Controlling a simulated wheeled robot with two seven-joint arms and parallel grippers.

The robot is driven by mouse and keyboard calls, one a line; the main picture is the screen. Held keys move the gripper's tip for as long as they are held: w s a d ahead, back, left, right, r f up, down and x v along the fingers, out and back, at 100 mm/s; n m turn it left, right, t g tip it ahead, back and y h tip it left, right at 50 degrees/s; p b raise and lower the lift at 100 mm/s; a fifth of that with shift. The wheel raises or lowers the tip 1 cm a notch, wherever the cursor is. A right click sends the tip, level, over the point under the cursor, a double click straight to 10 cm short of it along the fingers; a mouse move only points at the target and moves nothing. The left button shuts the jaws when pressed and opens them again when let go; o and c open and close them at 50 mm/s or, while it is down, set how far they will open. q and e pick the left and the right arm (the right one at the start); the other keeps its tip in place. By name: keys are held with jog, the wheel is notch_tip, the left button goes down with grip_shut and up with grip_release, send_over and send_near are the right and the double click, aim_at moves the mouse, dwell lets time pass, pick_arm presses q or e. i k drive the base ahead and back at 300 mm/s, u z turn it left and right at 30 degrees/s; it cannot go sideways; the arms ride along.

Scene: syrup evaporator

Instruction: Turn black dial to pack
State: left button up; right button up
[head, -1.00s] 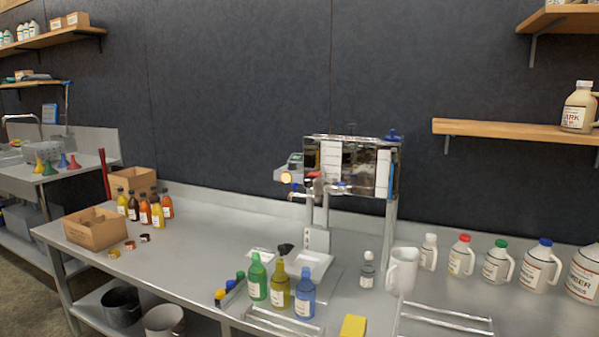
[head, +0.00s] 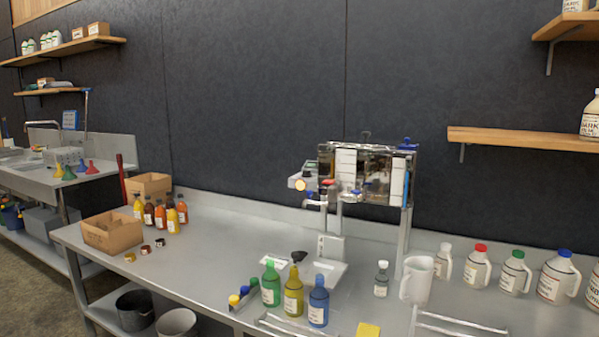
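The metal evaporator unit (head: 376,175) stands on legs on the steel bench, right of the picture's middle. A small grey control box (head: 303,177) with a lit orange round spot sits at its left side. I cannot make out a black dial; it is too small or hidden at this distance. Red and blue valve handles show at the unit's lower front. Neither of my grippers is in view.
Green, yellow and blue bottles (head: 293,292) stand at the bench's front, before the unit. A white pitcher (head: 416,280) and several capped jugs (head: 515,273) stand to the right. Cardboard boxes (head: 112,232) and small bottles are at the left. The bench middle-left (head: 215,255) is clear.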

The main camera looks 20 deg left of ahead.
aim_at(306, 173)
jog(key=u, duration=0.55)
jog(key=k, duration=1.25)
jog(key=u, duration=1.15)
jog(key=i, duration=2.4)
jog(key=z, duration=0.75)
